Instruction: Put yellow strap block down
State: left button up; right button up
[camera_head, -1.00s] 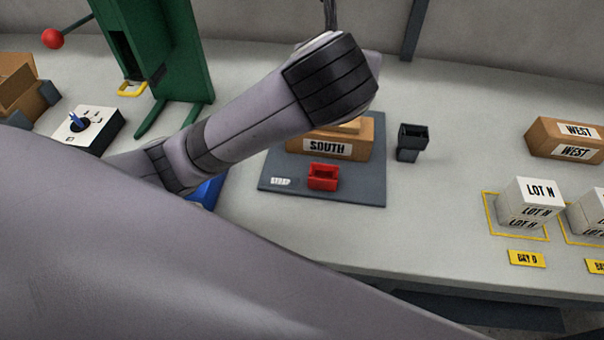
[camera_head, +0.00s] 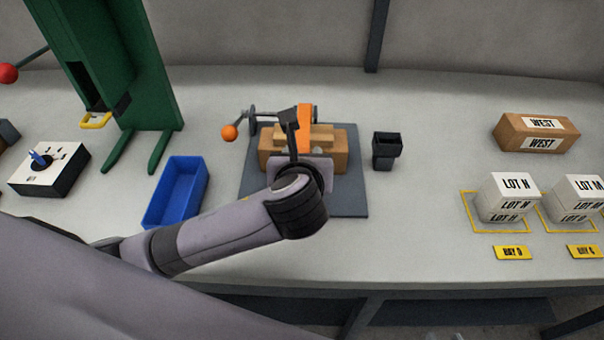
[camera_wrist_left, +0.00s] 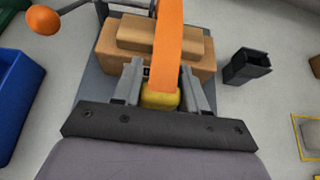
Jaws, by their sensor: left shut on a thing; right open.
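The yellow strap block (camera_wrist_left: 160,97) sits between the fingers of my left gripper (camera_wrist_left: 164,80), which is shut on it. The orange strap (camera_wrist_left: 169,40) runs from the block away over the stacked brown boxes (camera_wrist_left: 112,50); it also shows in the head view (camera_head: 305,118). In the head view my left gripper (camera_head: 298,160) is in front of the boxes, above the dark grey mat (camera_head: 347,200). My right gripper is not in view.
A lever with an orange ball (camera_head: 229,132) stands left of the boxes. A blue bin (camera_head: 178,192) is at left, a black holder (camera_head: 386,150) at right. White lot boxes (camera_head: 505,198) and a WEST box (camera_head: 536,133) stand further right. The green press (camera_head: 145,90) is at back left.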

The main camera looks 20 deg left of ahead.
pick_arm(q)
notch_tip(320, 180, down, 4)
jog(key=shift+f+b, duration=0.1)
jog(key=shift+b, duration=0.25)
jog(key=shift+f, duration=0.2)
jog(key=shift+f, duration=0.1)
jog(key=o, duration=1.1)
jog(key=shift+c, duration=0.2)
